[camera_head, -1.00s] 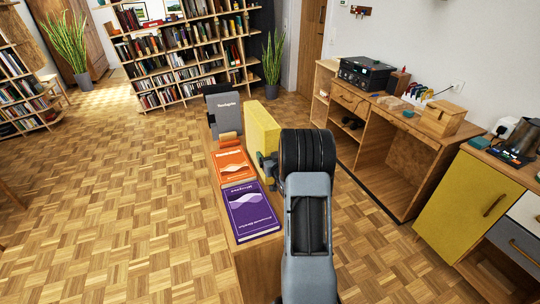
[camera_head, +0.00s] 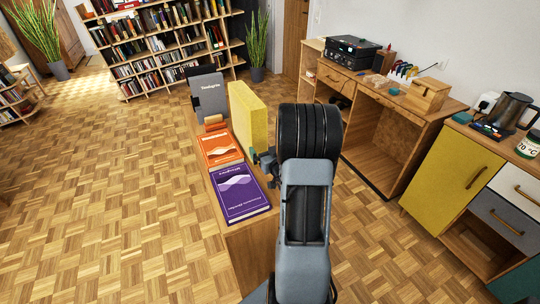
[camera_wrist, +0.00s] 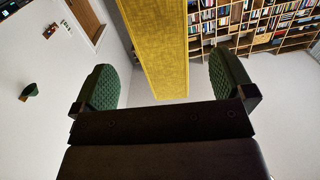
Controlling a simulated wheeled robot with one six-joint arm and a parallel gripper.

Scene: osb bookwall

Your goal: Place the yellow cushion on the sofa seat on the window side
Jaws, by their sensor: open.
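The gripper is open, with a gap on both sides of the cushion; no contact shows. In the head view my own wrist hides part of the area by the cushion. No sofa shows in either view.
A purple book (camera_head: 239,192), an orange book (camera_head: 219,148) and a grey upright item (camera_head: 209,98) share the wooden surface. A desk (camera_head: 385,135) and a yellow-door cabinet (camera_head: 455,180) stand right. A bookshelf (camera_head: 165,45) stands behind. Parquet floor at left is clear.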

